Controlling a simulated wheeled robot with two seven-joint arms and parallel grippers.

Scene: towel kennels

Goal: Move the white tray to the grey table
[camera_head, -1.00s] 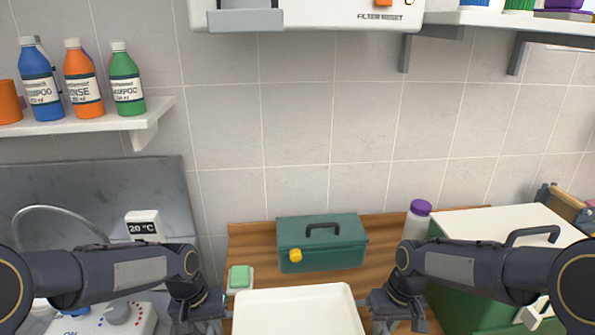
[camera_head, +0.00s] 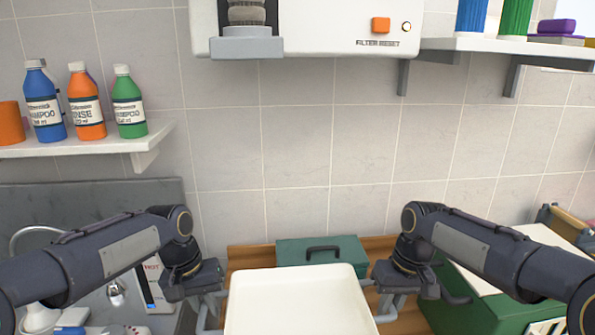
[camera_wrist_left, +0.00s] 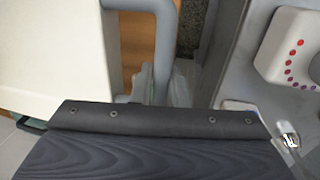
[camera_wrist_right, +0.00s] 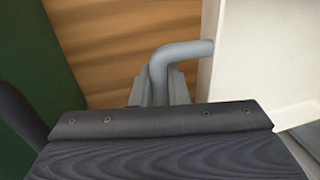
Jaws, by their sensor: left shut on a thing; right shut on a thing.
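The white tray (camera_head: 296,300) is held level between my two grippers, with its near edge cut off by the bottom of the head view. My left gripper (camera_head: 209,300) is shut on the grey handle at the tray's left side; the handle (camera_wrist_left: 168,60) and the tray wall (camera_wrist_left: 60,50) show in the left wrist view. My right gripper (camera_head: 386,295) is shut on the right handle, seen in the right wrist view (camera_wrist_right: 165,75) beside the tray wall (camera_wrist_right: 240,60). A grey table cannot be made out.
A wooden counter (camera_head: 255,258) lies behind and below the tray, with a green toolbox (camera_head: 322,250) on it. A green box with a white top (camera_head: 480,285) stands right. A sink and a device (camera_head: 155,285) are left. Shelves and a wall unit (camera_head: 310,30) hang above.

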